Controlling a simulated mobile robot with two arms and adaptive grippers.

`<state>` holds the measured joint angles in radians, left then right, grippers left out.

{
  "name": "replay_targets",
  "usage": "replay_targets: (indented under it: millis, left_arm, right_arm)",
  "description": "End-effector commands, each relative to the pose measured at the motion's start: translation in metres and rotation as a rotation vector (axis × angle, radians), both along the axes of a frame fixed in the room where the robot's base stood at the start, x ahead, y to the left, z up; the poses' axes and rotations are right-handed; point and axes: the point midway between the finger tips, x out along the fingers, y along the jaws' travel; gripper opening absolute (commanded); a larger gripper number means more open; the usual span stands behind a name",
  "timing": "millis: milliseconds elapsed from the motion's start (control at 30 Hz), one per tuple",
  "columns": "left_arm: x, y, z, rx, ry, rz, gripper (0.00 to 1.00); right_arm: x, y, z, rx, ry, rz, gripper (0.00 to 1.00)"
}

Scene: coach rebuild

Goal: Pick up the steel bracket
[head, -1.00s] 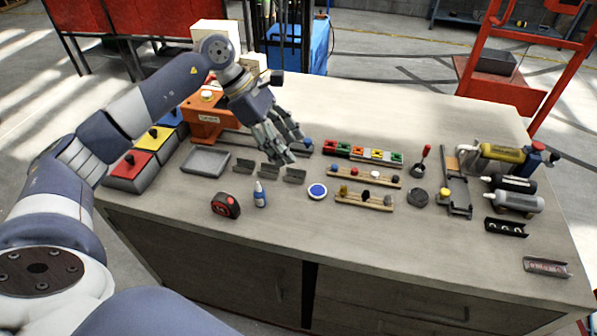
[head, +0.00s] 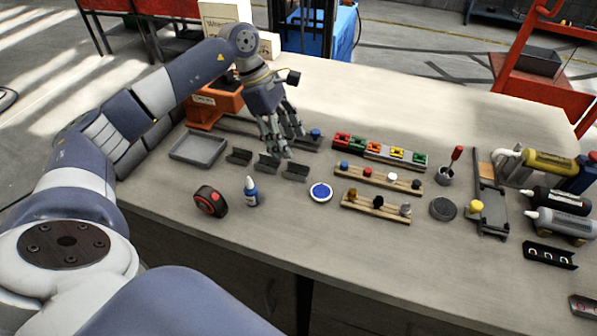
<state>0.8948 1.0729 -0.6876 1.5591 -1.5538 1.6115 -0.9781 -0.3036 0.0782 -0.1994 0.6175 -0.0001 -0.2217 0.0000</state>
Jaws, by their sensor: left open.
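Three small dark grey angled metal brackets stand in a row on the table in the head view: a left one (head: 239,156), a middle one (head: 267,163) and a right one (head: 296,172). I cannot tell which of them is the steel bracket. My left gripper (head: 284,146) is open, fingers pointing down, just behind the middle and right brackets in the picture. No object shows between its fingers. Its height above the table is hard to judge. My right gripper is not in view.
A grey tray (head: 198,149) lies left of the brackets. A tape measure (head: 211,201), a blue bottle (head: 251,191) and a blue-white disc (head: 320,192) lie in front. Wooden racks (head: 378,180) stand to the right. A black holed channel (head: 550,255) lies far right.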

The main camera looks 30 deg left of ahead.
Motion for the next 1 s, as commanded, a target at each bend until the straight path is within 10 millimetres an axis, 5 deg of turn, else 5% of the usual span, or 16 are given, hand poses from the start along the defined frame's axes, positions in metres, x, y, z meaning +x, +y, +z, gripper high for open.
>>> replay_targets:
  millis: [700, 967, 1000]
  left_arm:
    - [0.005, -0.034, -0.073, -0.001, 0.001, 0.0, 0.57]
    - [0.005, -0.034, -0.077, 0.0, -0.001, 0.0, 0.57]
    - [0.005, -0.034, -0.076, 0.0, -0.001, 0.0, 0.48]
  right_arm:
    - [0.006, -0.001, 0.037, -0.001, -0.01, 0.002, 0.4]
    - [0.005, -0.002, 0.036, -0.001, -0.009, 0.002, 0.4]
    - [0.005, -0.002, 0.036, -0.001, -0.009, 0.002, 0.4]
